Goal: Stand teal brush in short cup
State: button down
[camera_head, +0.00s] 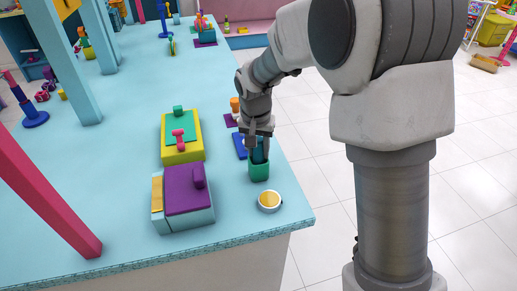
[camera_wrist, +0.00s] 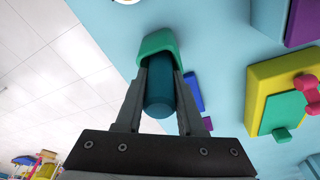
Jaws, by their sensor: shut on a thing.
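The teal brush (camera_head: 259,154) is upright between the fingers of my gripper (camera_head: 259,143), which is shut on it. Its thick teal body also shows in the wrist view (camera_wrist: 161,95). The short cup (camera_head: 259,173) is green and stands on the blue table near its right edge. In the wrist view the cup (camera_wrist: 157,41) is just beyond my fingertips, with the brush's far end at or inside its opening. The brush's lower end is hidden, so I cannot tell whether it touches the cup's bottom.
A round white-and-yellow dish (camera_head: 269,201) sits in front of the cup. A purple-topped box (camera_head: 187,192) and a yellow-and-green block (camera_head: 181,142) stand to the left. A flat blue piece (camera_head: 240,146) lies close behind the cup. The table's right edge is near.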

jog(key=shift+f, duration=0.2)
jog(key=shift+c, duration=2.2)
grip_release()
jog(key=o, duration=0.4)
jog(key=shift+o, duration=0.2)
jog(key=shift+r, duration=0.15)
notch_tip(320, 180, up, 9)
jog(key=s+p, duration=0.1)
jog(key=p, duration=0.4)
jog(key=shift+s+a, duration=0.15)
jog(key=shift+s, duration=0.15)
jog(key=shift+f, duration=0.2)
